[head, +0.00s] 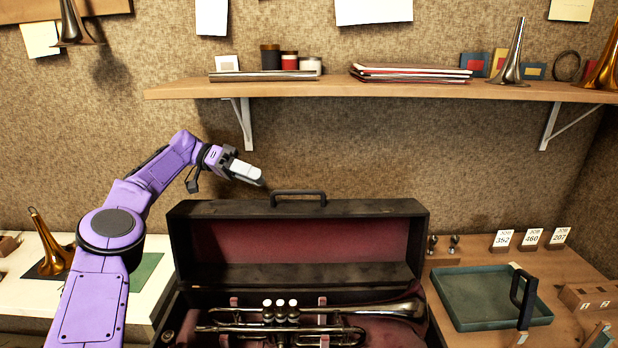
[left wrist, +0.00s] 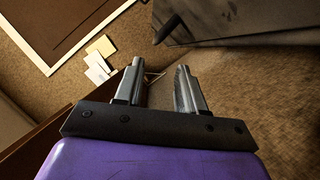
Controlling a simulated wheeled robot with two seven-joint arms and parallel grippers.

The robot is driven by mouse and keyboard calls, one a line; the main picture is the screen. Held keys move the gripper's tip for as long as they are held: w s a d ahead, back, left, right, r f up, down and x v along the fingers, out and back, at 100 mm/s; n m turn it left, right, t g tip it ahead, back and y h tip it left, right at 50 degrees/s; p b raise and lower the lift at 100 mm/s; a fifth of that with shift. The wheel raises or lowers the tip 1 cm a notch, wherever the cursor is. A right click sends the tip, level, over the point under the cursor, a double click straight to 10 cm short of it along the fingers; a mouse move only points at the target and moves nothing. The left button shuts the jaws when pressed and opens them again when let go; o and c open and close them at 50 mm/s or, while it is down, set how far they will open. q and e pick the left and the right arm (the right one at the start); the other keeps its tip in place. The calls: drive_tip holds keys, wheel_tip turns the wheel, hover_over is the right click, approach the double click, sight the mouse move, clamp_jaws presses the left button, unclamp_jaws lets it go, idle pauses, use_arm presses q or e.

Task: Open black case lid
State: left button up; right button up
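The black case (head: 298,276) stands open in the head view, its lid (head: 180,250) raised upright with the dark red lining facing me. A black handle (head: 298,194) sits on the lid's top edge. A dark grey surface, possibly the lid, shows at the top right there. My right gripper is not seen.
A wooden shelf (head: 380,88) with folders, spools and horn bells runs above the case. A green tray (head: 484,298) with a black handle is on the bench at right, near numbered cards (head: 530,238). A brass bell (head: 50,250) stands at left.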

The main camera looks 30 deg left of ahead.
sight(291, 204)
use_arm(q)
drive_tip(key=shift+w+d+f+b, duration=0.25)
drive_tip(key=shift+w+d+b, duration=0.15)
drive_tip(key=shift+w, duration=0.15)
drive_tip(key=d, duration=0.5)
drive_tip(key=shift+s+f, duration=0.1)
drive_tip(key=shift+s, duration=0.3)
drive_tip(key=d, duration=0.1)
drive_tip(key=w+d+f, duration=0.1)
drive_tip(key=w+d, duration=0.1)
drive_tip(key=shift+w+d+f, duration=0.2)
drive_tip(key=shift+d+f, duration=0.2)
drive_tip(key=shift+s+r, duration=0.1)
drive_tip(key=shift+s, duration=0.2)
clamp_jaws()
